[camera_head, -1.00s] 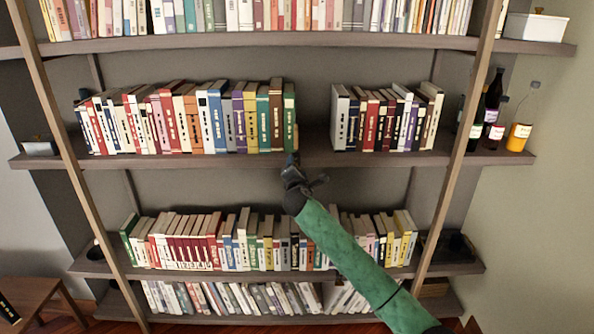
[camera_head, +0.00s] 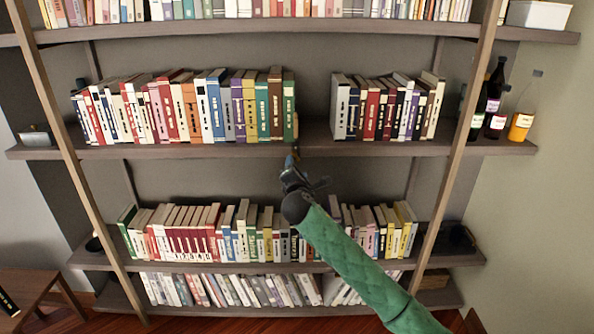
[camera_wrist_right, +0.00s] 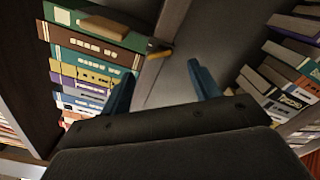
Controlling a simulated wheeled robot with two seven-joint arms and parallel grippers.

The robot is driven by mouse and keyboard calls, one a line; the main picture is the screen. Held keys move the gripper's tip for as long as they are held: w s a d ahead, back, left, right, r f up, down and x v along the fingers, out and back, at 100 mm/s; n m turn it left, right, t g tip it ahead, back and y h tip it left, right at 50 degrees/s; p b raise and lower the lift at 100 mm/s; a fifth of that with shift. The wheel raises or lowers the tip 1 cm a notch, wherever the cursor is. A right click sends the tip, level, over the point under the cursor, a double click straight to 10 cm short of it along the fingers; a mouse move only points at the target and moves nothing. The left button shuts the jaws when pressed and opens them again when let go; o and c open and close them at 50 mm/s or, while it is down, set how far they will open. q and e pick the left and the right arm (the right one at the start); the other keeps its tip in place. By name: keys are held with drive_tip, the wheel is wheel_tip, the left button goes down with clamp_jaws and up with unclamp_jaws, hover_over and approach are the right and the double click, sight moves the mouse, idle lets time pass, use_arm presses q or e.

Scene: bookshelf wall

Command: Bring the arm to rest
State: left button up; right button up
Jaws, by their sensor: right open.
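My right gripper (camera_head: 293,167) is at the end of my green-sleeved arm, in front of the edge of the middle shelf (camera_head: 220,151). It sits just below the right end of the left row of books. In the right wrist view its two blue fingers (camera_wrist_right: 163,85) are apart with nothing between them. The green book (camera_head: 289,106) at the end of that row stands upright beside a brown book (camera_head: 275,104). The green book also shows in the right wrist view (camera_wrist_right: 62,15). My left gripper is not in view.
A gap on the middle shelf (camera_head: 316,135) separates the left row from the right row of books (camera_head: 385,108). Bottles (camera_head: 495,100) stand at the shelf's right end. The lower shelf holds more books (camera_head: 190,232) behind my arm. A small wooden table (camera_head: 35,290) is at lower left.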

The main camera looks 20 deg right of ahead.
drive_tip(key=s+a+f+m+g+y, duration=0.4)
drive_tip(key=s+f+m, duration=0.5)
drive_tip(key=s+f, duration=0.45)
drive_tip(key=s+a+f+m+g+y, duration=0.1)
drive_tip(key=s+a+f+m+g, duration=0.2)
drive_tip(key=s+f+m+g, duration=0.75)
drive_tip(key=s+a+f, duration=0.1)
drive_tip(key=s+f, duration=0.6)
drive_tip(key=s, duration=0.3)
drive_tip(key=s+a+f+g, duration=0.1)
drive_tip(key=s+f, duration=0.6)
drive_tip(key=s, duration=0.4)
drive_tip(key=s+a+f+y, duration=0.1)
drive_tip(key=s+f, duration=0.7)
drive_tip(key=s, duration=0.3)
drive_tip(key=shift+s, duration=0.25)
drive_tip(key=shift+g, duration=0.25)
